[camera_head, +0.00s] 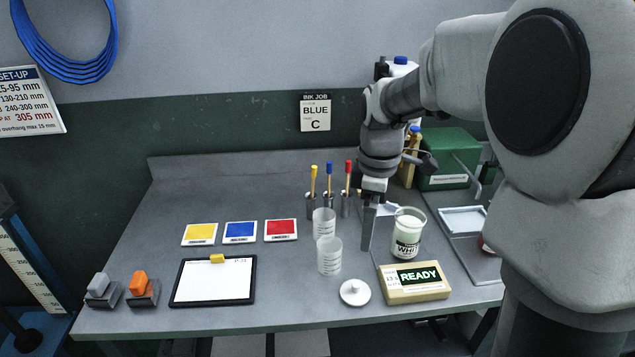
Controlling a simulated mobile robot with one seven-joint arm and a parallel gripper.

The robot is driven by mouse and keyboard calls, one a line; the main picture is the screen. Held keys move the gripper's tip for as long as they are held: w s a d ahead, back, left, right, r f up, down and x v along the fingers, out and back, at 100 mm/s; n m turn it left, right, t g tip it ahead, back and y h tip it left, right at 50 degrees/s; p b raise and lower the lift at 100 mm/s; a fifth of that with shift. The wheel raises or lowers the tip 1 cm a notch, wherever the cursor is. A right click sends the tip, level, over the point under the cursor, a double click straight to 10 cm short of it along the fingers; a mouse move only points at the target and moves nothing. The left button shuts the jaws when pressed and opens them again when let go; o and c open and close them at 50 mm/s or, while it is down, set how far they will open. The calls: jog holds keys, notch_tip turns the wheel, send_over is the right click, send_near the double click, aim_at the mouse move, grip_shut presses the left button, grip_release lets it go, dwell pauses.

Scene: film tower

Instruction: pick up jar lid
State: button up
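The jar lid (355,293) is a white disc with a small raised knob. It lies on the grey bench near the front edge, left of the READY box and in front of the clear cups. My gripper (367,247) points down above the bench, behind the lid and apart from it. It is between the clear cups and the white jar (407,238), which has a WHITE label and stands upright with its top open. The fingers are seen edge-on, so I cannot tell whether they are apart.
Two clear cups (330,262) stand left of my gripper. A READY box (414,282) lies right of the lid. A clipboard (213,282), colour cards (240,232) and brush holders (328,205) are farther left and back. The bench between clipboard and lid is clear.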

aim_at(357, 284)
jog(key=shift+n, duration=0.6)
jog(key=f+b, duration=0.1)
jog(key=f, duration=1.2)
jog(key=a+f+b, duration=0.1)
jog(key=f, duration=0.5)
jog(key=shift+w+f+b, duration=0.3)
jog(key=shift+b, duration=0.05)
jog(key=c, duration=1.1)
jog(key=shift+o, duration=0.2)
jog(key=shift+r, duration=0.1)
